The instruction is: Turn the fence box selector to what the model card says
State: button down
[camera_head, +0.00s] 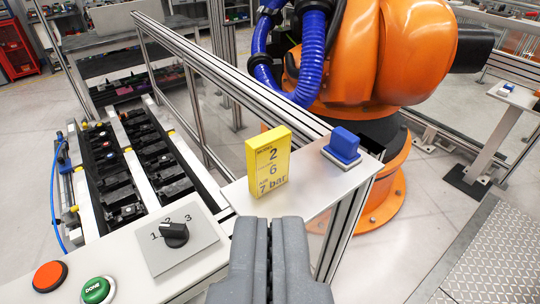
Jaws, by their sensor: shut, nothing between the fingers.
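The selector (175,235) is a black knob on a grey plate marked 1, 2 and 3, on the white fence box at the lower left. Which number its pointer faces is too small to tell surely. The yellow card (268,161) stands upright on a white shelf right of the box. It shows a large 2 on top, 6 below it, and 7 bar at the bottom; the small words beside them are hard to read. My gripper (270,224) is shut and empty at the bottom middle, right of the selector and apart from it.
A red button (50,276) and a green button (97,290) sit left of the selector. A blue block (343,146) is on the shelf (313,175) behind the card. Fence rails and an orange robot arm (375,60) stand behind. A rack of dark parts (120,165) is left.

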aim_at(177, 235)
jog(key=z, duration=2.45)
jog(key=i, duration=0.35)
jog(key=u, duration=2.65)
